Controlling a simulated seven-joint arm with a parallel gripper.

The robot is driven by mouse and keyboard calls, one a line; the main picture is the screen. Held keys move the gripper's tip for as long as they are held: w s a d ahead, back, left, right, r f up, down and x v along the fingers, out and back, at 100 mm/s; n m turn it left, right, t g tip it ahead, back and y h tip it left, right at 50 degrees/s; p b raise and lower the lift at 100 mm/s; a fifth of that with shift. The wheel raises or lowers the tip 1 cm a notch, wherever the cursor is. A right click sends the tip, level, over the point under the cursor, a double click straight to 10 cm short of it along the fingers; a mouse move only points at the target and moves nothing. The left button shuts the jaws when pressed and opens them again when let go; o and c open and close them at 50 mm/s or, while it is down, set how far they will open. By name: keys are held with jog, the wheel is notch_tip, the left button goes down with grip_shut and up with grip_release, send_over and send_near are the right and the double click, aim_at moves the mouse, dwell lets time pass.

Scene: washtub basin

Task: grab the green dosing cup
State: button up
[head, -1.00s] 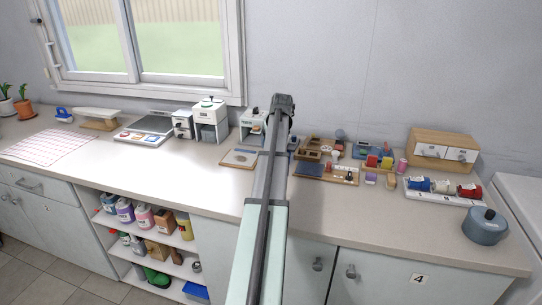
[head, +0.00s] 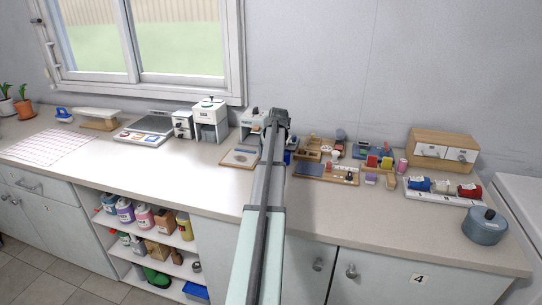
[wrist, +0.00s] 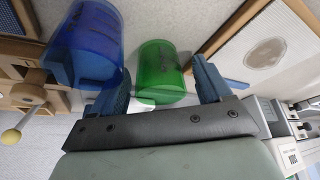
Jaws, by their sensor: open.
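The green dosing cup (wrist: 160,62) is a translucent green cup in the middle of the wrist view, seen between the two fingers of my gripper (wrist: 158,80). My gripper is open, with a blue-grey finger on each side of the cup, and I see no grip on it. A translucent blue cup (wrist: 88,42) is just left of it, partly behind the left finger. In the head view my arm hides the green cup; the end of my arm (head: 276,120) is over the back of the counter.
A wooden-framed board (wrist: 270,50) lies to the right in the wrist view, and a wooden rack with a round-knobbed stick (wrist: 22,125) to the left. In the head view, wooden trays (head: 340,180) stand right of my arm. The counter front (head: 340,215) is clear.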

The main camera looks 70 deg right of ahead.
jog(key=c, duration=1)
